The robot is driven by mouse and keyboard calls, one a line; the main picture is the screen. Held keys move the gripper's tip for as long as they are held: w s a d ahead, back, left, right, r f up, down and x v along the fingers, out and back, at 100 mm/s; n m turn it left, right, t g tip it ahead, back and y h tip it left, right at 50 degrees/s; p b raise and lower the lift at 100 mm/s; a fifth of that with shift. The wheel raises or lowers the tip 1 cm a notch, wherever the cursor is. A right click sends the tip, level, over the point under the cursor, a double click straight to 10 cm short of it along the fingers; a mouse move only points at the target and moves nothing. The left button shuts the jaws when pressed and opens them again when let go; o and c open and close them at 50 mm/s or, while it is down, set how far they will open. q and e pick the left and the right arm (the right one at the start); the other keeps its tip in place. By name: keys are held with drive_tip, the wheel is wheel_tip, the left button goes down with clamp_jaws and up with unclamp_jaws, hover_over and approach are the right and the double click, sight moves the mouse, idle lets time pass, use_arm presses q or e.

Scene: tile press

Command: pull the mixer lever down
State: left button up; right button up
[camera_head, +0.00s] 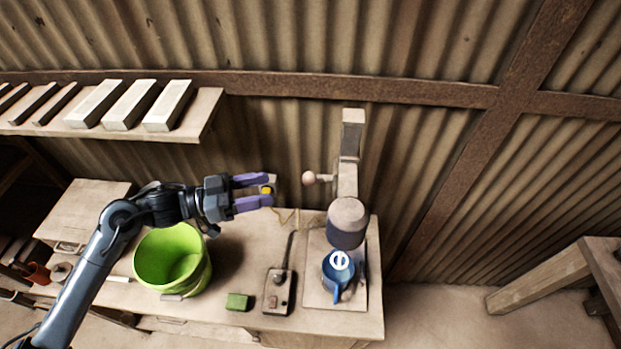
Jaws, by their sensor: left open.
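The mixer (346,222) stands at the back right of the workbench, with an upright column and a dark round head. A short lever with a pale ball knob (309,178) sticks out to the left from its column. My left gripper (268,190) has purple fingers spread apart and points right toward the knob. A gap shows between its fingertips and the knob in the picture; depth is hard to judge. A small yellow thing shows between the fingertips; I cannot tell whether it is held or lies behind. My right gripper is out of view.
A blue jug (338,271) stands under the mixer head. A control box (279,290) with an upright stick, a green block (238,301) and a lime-green bucket (205,268) are on the workbench (330,320). A shelf (205,110) with pale blocks hangs at the upper left.

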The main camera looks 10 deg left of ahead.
sight(304, 176)
use_arm(q)
drive_tip(key=p+x, duration=0.1)
drive_tip(key=x, duration=0.2)
drive_tip(key=p+x, duration=0.1)
drive_tip(key=x, duration=0.2)
drive_tip(key=r+p+x, duration=0.1)
drive_tip(key=x, duration=0.3)
drive_tip(key=shift+d, duration=0.1)
drive_tip(key=shift+w+d+f, duration=0.1)
drive_tip(key=shift+w+d, duration=0.15)
drive_tip(key=shift+d, duration=0.25)
drive_tip(key=shift+c, duration=0.2)
clamp_jaws()
